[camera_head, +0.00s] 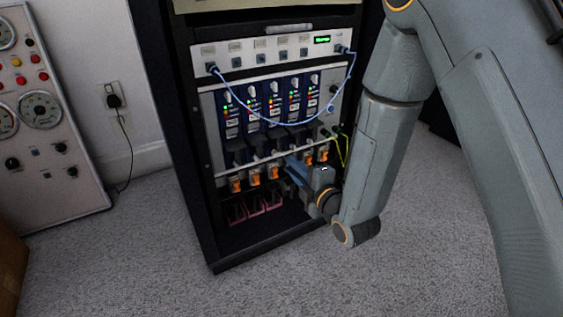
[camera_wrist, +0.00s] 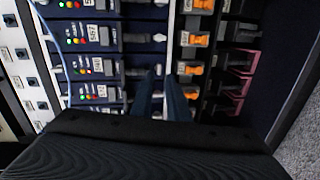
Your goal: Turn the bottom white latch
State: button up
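My gripper (camera_head: 292,164) is at the lower front of the rack, in front of the row of small pale levers and orange switches. In the wrist view its two dark blue fingers (camera_wrist: 163,76) point at the rack with a narrow gap between them, and nothing shows held. Small whitish latches sit below the blue modules; one pale latch (camera_wrist: 159,38) shows in the wrist view beyond the fingertips. The fingers hide part of this row, so I cannot tell which is the bottom white latch or whether the fingers touch one.
The black rack (camera_head: 180,130) holds blue modules (camera_head: 271,100), orange switches (camera_head: 255,180) and pink-red parts (camera_head: 256,208) below. A blue cable (camera_head: 245,107) loops across its front, and a yellow-green cable (camera_head: 345,150) hangs at right. A gauge panel (camera_head: 40,110) stands left. Carpet (camera_head: 130,250) is clear in front.

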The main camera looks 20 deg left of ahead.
aim_at(277, 154)
jog(key=shift+n+y, duration=0.7)
jog(key=shift+n, duration=0.1)
jog(key=b+x, duration=0.1)
jog(key=x, duration=0.1)
jog(key=b+x, duration=0.1)
jog(key=x, duration=0.2)
jog(key=f+b+x, duration=0.1)
jog(key=b+x, duration=0.1)
jog(key=shift+a, duration=0.15)
grip_shut()
